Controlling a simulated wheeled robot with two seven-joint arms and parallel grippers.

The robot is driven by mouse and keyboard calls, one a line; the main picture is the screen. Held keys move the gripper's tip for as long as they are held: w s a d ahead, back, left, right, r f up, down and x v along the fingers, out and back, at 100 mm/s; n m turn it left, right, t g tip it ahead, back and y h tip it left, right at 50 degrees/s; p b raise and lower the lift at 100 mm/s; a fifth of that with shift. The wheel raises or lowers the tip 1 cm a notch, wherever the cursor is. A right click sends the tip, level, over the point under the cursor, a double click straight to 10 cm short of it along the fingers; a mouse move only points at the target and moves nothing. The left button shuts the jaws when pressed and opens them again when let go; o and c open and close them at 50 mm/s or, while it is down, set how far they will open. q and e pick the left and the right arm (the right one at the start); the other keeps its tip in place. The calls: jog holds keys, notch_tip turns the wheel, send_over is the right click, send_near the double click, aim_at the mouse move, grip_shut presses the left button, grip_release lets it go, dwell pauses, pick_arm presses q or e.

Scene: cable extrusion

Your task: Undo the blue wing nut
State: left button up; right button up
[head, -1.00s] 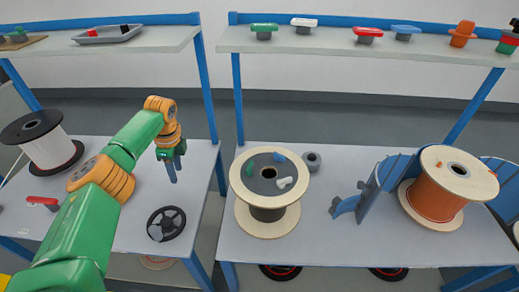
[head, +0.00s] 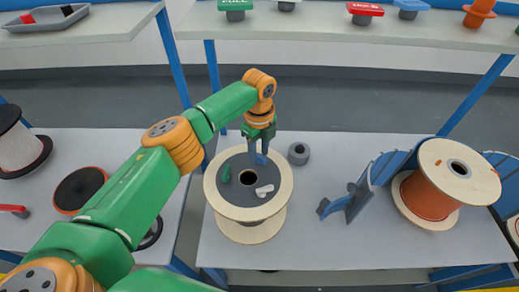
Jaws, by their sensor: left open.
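The blue wing nut (head: 261,160) sits on the dark grey top disc of the pale wooden spool (head: 237,213), towards the back of the disc. It is mostly covered by my left gripper (head: 258,157). That gripper points down with its fingers open, right at the nut. I cannot tell whether the fingers touch it or straddle it. A green wing nut (head: 225,174) and a white wing nut (head: 264,191) are on the same disc, around the dark centre hole. My right gripper is not in view.
A grey ring-shaped part (head: 299,153) lies just right of the spool. Further right are a blue bracket (head: 352,201) and an orange cable spool (head: 431,200). A shelf (head: 350,48) with coloured parts runs behind. The table's front middle is clear.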

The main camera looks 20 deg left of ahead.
pick_arm(q)
jog(key=shift+w+f, duration=0.2)
jog(key=shift+f, duration=0.3)
jog(key=shift+w+f, duration=0.25)
jog(key=shift+w, duration=0.05)
jog(key=shift+s+r, duration=0.15)
jog(key=shift+s, duration=0.05)
grip_shut()
jog(key=shift+w, duration=0.1)
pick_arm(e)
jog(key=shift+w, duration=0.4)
